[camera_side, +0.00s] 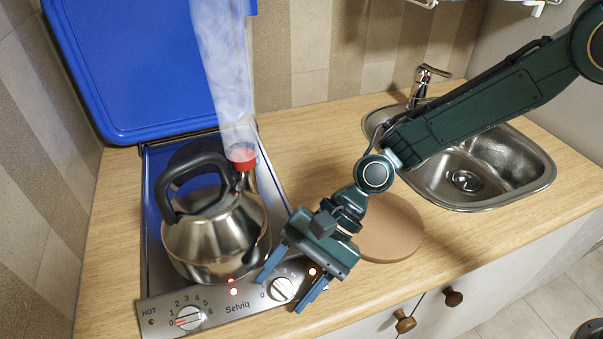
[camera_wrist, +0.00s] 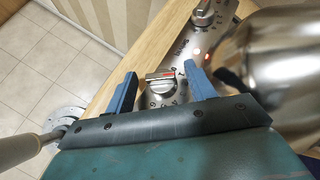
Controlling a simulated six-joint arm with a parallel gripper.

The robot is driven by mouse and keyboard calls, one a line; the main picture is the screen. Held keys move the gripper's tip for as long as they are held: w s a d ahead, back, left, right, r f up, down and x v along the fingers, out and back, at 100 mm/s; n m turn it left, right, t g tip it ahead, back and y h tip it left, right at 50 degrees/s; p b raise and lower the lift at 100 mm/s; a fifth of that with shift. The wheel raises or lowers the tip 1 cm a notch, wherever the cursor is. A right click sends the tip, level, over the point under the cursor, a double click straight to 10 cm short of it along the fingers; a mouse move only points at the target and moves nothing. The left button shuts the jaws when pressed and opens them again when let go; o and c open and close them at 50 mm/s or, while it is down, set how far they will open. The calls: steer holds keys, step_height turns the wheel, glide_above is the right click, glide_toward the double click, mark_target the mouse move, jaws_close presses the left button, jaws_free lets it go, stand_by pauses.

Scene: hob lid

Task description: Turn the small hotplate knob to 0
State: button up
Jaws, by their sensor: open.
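The hob's steel front panel (camera_side: 216,303) carries two round silver knobs. The right knob (camera_side: 283,289) has a 0 printed to its left; the rest of its scale is mostly hidden. The left knob (camera_side: 189,318) has a 0 to 6 scale, its red mark pointing left near 0. No visible label tells which one serves the small hotplate. My gripper (camera_side: 281,294) is open, its blue fingers on either side of the right knob. In the wrist view that knob (camera_wrist: 160,86) shows between the fingertips (camera_wrist: 160,70), with a red line on its grip bar and gaps beside it.
A steel kettle (camera_side: 217,235) with a black handle and red spout end steams on the hob, close to my gripper's left. The blue lid (camera_side: 150,65) stands open behind. Small lights glow on the panel. A round brown board (camera_side: 392,230) and a sink (camera_side: 510,160) lie to the right.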

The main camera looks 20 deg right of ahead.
steer(key=shift+s+a+f, duration=0.15)
steer(key=shift+a+f, duration=0.2)
steer(key=c, duration=1)
steer(key=shift+o, duration=0.2)
stand_by(0.4)
steer(key=o, duration=1)
steer(key=shift+c, duration=0.2)
steer(key=shift+r, duration=0.1)
steer(key=v, duration=1.3)
steer(key=shift+d+r, duration=0.25)
steer(key=shift+r, duration=0.05)
